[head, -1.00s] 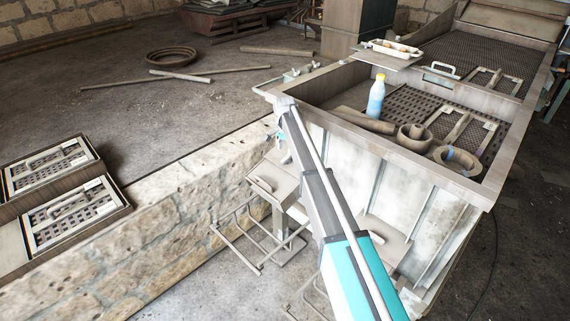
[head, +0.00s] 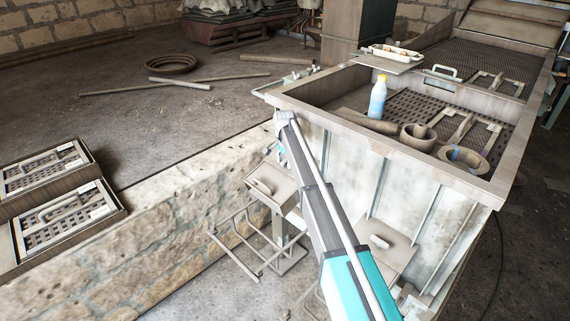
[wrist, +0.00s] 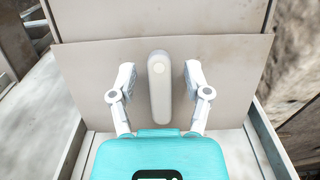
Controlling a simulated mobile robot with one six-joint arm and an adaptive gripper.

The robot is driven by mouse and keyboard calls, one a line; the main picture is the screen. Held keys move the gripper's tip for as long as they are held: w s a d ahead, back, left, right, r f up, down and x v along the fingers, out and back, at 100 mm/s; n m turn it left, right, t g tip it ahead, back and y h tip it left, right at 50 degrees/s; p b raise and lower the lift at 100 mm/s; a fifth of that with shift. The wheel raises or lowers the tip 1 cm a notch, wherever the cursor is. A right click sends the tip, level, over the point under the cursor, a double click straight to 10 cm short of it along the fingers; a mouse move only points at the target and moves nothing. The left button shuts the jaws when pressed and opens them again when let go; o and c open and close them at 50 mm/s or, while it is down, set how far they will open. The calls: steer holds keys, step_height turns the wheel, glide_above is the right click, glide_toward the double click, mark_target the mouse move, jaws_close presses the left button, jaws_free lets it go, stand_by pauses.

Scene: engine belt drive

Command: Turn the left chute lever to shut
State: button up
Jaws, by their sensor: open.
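The left chute (head: 279,193) sticks out from the side of the big pale bin and has a light grey lever (head: 262,187) on its sloping plate. In the wrist view a pale, rounded lever (wrist: 160,88) stands upright in the picture against a flat grey plate (wrist: 232,70). My gripper (wrist: 160,80) is open, with one finger on each side of this lever and a visible gap on both sides. In the head view my gripper is mostly hidden behind my arm, just above the left chute.
A second chute (head: 398,256) with its own lever (head: 380,241) lies to the right. A metal rack (head: 243,240) stands below the left chute. A low stone wall (head: 150,225) runs on the left. A bottle (head: 377,98) and rings are in the bin (head: 440,170).

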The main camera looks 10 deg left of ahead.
steer(key=shift+c, duration=0.3)
jaws_close()
steer(key=shift+n, duration=0.5)
steer(key=n, duration=0.1)
steer(key=n+h, duration=0.1)
steer(key=n, duration=0.1)
steer(key=shift+s+d+g, duration=0.15)
steer(key=shift+d+g, duration=0.05)
steer(key=shift+g, duration=0.1)
steer(key=n, duration=0.1)
steer(key=n+h, duration=0.1)
steer(key=n, duration=0.3)
steer(key=shift+d, duration=0.3)
steer(key=n, duration=0.2)
steer(key=n+h, duration=0.1)
steer(key=n, duration=0.1)
steer(key=shift+d+r+h+b, duration=0.1)
steer(key=shift+d+h+b, duration=0.2)
steer(key=shift+b, duration=0.05)
steer(key=n, duration=0.3)
steer(key=n+t, duration=0.1)
steer(key=shift+w+d+r+n+h, duration=0.1)
steer(key=shift+w+d+n+h, duration=0.1)
steer(key=shift+w+n+h, duration=0.15)
steer(key=shift+s, duration=0.1)
